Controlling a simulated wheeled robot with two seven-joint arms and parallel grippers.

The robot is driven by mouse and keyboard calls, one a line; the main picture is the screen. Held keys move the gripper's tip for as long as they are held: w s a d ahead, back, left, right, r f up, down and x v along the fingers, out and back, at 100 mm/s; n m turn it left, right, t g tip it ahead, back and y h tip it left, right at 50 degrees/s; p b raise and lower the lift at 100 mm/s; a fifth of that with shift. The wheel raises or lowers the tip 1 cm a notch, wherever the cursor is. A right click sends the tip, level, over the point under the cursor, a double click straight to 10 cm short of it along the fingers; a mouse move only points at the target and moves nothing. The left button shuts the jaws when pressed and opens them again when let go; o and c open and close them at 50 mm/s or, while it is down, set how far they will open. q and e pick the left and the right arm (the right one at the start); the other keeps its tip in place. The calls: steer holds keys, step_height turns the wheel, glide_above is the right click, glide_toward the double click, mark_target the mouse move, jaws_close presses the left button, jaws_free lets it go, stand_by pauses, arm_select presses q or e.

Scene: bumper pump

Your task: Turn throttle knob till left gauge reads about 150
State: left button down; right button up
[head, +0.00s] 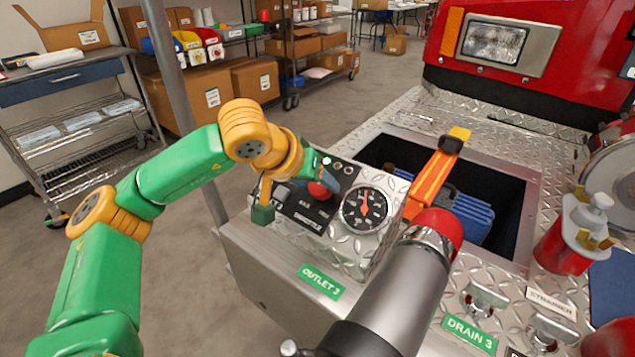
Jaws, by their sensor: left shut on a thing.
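The red throttle knob (319,190) sits on the black panel above the "THROTTLE" label. My left gripper (308,184) comes over the panel from the left and is shut on the knob, which it partly hides. A round black gauge (366,208) with a light rim stands just right of the knob. Its red needle points roughly upward; the numbers are too small to read surely. No second gauge shows clearly. My right gripper is not seen.
A thick grey nozzle with a red end (437,226) stands close in front of the gauge box. An orange bar with a yellow tip (437,172) crosses the open bin (515,215) behind it. "OUTLET 3" (322,281) marks the box's front.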

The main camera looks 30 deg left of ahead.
arm_select(q)
steer(key=shift+f, duration=0.2)
stand_by(0.3)
steer(key=shift+c, duration=1.4)
jaws_free()
steer(key=shift+r, duration=0.1)
steer(key=shift+r, duration=0.1)
steer(key=v, duration=0.7)
